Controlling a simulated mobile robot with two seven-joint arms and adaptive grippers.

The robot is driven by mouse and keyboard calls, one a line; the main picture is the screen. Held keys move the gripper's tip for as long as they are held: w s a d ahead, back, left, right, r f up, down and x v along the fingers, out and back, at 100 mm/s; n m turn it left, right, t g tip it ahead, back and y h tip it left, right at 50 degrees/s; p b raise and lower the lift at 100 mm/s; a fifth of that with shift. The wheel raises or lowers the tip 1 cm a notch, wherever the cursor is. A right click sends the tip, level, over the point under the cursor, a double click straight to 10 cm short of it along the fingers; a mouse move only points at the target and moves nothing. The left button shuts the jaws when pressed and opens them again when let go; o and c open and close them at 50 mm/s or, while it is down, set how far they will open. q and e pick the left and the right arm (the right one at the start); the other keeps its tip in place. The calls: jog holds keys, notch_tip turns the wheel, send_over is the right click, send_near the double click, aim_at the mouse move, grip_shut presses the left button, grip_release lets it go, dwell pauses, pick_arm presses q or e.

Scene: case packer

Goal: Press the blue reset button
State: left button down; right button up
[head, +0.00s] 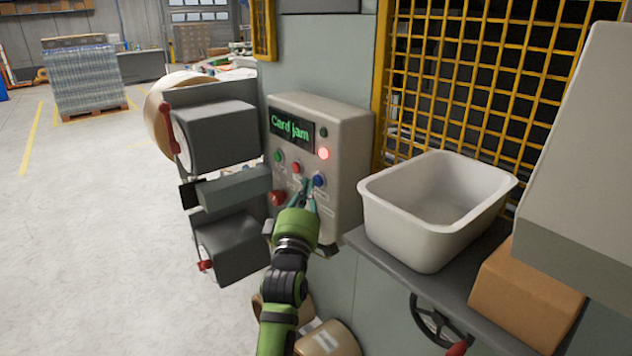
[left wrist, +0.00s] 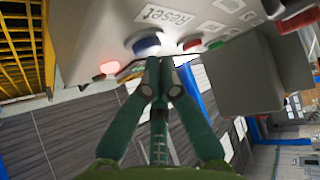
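The blue reset button (head: 319,180) is on the front of a beige control box, at the right end of its button row. In the left wrist view the blue button (left wrist: 147,45) sits beside a label reading "Reset". My left gripper (head: 307,186) is in front of the box, just below and beside the blue button. In the left wrist view its green fingers (left wrist: 166,62) come together at the tips with nothing between them. The tips appear very close to the button; I cannot tell whether they touch it. My right gripper is not in view.
A green button (head: 278,156), a red button (head: 296,168) and a red knob (head: 278,198) are nearby. A white bin (head: 440,235) stands on a shelf at right.

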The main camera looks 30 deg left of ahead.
pick_arm(q)
jog(key=shift+w+d, duration=0.15)
jog(key=shift+w, duration=0.25)
dwell(0.4)
jog(key=shift+s, duration=0.1)
jog(key=shift+s+a+p, duration=0.3)
jog(key=shift+s+p, duration=0.05)
jog(key=shift+s, duration=0.35)
jog(key=shift+s, duration=0.1)
jog(key=s, duration=0.1)
jog(key=s+a+p, duration=0.1)
jog(key=s, duration=0.1)
jog(key=s+a, duration=0.1)
jog(key=shift+s+p, duration=0.2)
jog(key=shift+p, duration=0.15)
dwell(0.6)
